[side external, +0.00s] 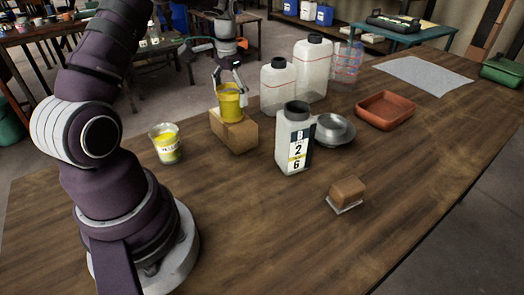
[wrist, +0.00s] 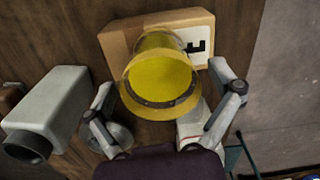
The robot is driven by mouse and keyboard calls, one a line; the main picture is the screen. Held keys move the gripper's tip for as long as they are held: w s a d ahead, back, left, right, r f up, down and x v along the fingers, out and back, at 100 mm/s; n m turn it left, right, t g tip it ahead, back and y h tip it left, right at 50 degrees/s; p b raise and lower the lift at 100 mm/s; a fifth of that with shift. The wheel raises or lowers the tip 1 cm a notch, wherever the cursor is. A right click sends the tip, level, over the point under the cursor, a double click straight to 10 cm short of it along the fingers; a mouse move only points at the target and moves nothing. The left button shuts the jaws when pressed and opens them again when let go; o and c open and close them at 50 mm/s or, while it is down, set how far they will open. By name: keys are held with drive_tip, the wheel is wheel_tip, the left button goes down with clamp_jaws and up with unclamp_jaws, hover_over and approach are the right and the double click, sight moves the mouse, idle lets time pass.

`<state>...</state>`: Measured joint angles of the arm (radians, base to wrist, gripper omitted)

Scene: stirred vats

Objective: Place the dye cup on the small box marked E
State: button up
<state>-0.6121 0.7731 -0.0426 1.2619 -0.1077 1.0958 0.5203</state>
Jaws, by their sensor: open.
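The yellow dye cup (side external: 229,105) appears to stand upright on top of the small brown box (side external: 237,137). In the wrist view the cup (wrist: 160,80) is seen from above, with yellow inside and a dark band near its rim. It hides part of the box (wrist: 120,40), whose white label with a black E shows to the right of the cup. My gripper (side external: 230,86) is just above the cup in the side view. In the wrist view my gripper (wrist: 162,80) has its fingers apart, one on each side of the cup, with gaps visible.
A clear beaker with yellow content (side external: 166,144) stands left of the box. A labelled bottle (side external: 294,138), white jugs (side external: 313,70) and a metal bowl (side external: 333,129) stand to the right. A red tray (side external: 385,110) and a small brown block (side external: 347,191) lie farther right.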

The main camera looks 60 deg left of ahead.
sight(230, 89)
wheel_tip(230, 89, up, 11)
drive_tip(key=shift+d+r, duration=0.15)
drive_tip(key=s+d+r+t, duration=0.2)
drive_tip(key=d+r, duration=0.2)
drive_tip(key=d, duration=0.6)
drive_tip(key=s+d+f+m+t, duration=0.1)
drive_tip(key=s+d+f+t, duration=0.2)
drive_tip(key=s+d, duration=0.5)
drive_tip(key=shift+s+d+f+m+t, duration=0.3)
drive_tip(key=shift+d+f+m, duration=0.1)
drive_tip(key=shift+f, duration=0.3)
